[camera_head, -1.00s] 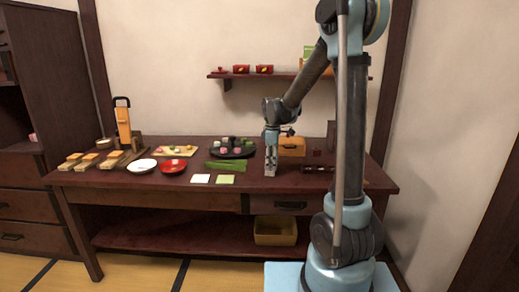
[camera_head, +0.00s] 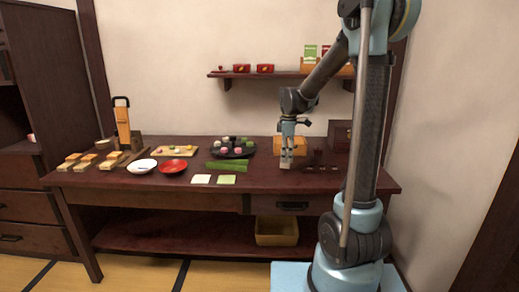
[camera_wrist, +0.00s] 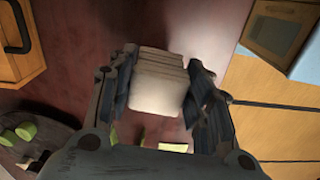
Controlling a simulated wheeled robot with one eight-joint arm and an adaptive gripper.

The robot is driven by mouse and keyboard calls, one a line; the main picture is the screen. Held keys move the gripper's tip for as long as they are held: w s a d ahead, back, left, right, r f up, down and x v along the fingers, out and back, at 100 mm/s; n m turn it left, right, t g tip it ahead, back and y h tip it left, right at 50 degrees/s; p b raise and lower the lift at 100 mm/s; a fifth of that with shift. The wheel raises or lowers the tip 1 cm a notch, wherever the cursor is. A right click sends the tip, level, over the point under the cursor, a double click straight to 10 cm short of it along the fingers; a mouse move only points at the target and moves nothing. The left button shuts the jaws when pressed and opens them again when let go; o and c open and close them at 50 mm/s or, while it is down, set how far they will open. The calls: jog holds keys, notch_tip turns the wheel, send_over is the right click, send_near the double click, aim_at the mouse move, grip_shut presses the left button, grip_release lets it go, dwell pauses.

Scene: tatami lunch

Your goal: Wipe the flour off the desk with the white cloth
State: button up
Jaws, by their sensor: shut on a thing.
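My gripper (camera_head: 286,162) is low over the right part of the dark red desk (camera_head: 130,186), in front of a wooden box. In the wrist view, its two dark fingers (camera_wrist: 163,92) are shut on the white cloth (camera_wrist: 157,84), a thick folded pad with layered edges. Red-brown desk top shows around the cloth. I cannot tell whether the cloth touches the desk. I cannot make out any flour on the desk in either view; the cloth and fingers hide part of the surface.
A white square (camera_head: 201,179) and a pale green square (camera_head: 226,180) lie near the front edge. Green leaves (camera_head: 227,166), a dark plate of sweets (camera_head: 233,154), a red dish (camera_head: 173,167) and a white dish (camera_head: 142,166) stand to the left. The wooden box (camera_head: 290,146) is behind my gripper.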

jog(key=shift+r, duration=2.15)
